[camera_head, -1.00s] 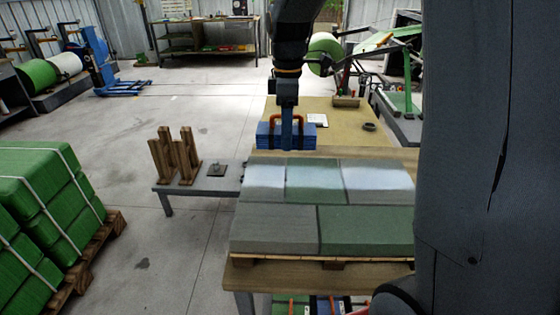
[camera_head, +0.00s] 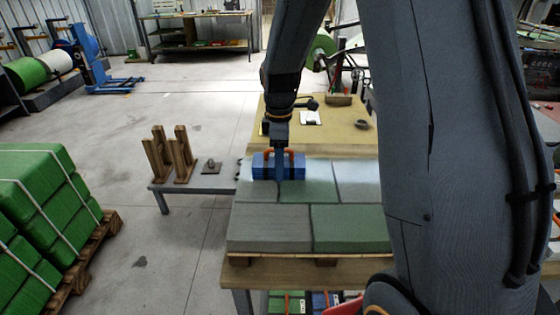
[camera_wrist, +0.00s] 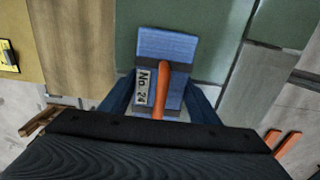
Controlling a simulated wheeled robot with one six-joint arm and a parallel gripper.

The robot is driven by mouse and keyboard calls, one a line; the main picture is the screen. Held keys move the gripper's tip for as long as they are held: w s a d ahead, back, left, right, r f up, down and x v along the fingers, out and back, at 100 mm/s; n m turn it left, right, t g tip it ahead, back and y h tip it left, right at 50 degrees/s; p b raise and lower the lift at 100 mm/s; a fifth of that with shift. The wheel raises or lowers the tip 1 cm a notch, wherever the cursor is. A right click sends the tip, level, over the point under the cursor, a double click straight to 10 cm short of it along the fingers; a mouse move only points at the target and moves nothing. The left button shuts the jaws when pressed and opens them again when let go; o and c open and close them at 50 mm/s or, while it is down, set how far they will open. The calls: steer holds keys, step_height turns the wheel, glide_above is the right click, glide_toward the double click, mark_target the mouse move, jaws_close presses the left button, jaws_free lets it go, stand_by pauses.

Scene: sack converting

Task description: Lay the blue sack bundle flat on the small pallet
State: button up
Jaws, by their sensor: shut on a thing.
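The blue sack bundle (camera_head: 265,166) is a stacked blue block with an orange handle or strap and a label reading "No. 24" in the wrist view (camera_wrist: 165,45). My gripper (camera_head: 281,170) is shut on it from above. The bundle is over the far left part of the small pallet (camera_head: 268,229), which carries a layer of grey and green slabs. I cannot tell whether the bundle touches the slabs or hangs just above them. The lower side of the bundle is hidden by my gripper in the wrist view.
The pallet stands on a wooden table (camera_head: 290,273). Beyond it are a clipboard (camera_head: 311,118) and a small box (camera_head: 339,99). A low bench (camera_head: 205,182) with wooden uprights (camera_head: 182,155) stands left. Green wrapped stacks (camera_head: 40,200) stand at far left. The floor between is clear.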

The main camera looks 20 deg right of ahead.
steer(key=o, duration=1.1)
steer(key=shift+f, duration=0.15)
step_height(320, 180, up, 12)
steer(key=b, duration=0.3)
steer(key=shift+r+b, duration=0.2)
steer(key=shift+b, duration=0.1)
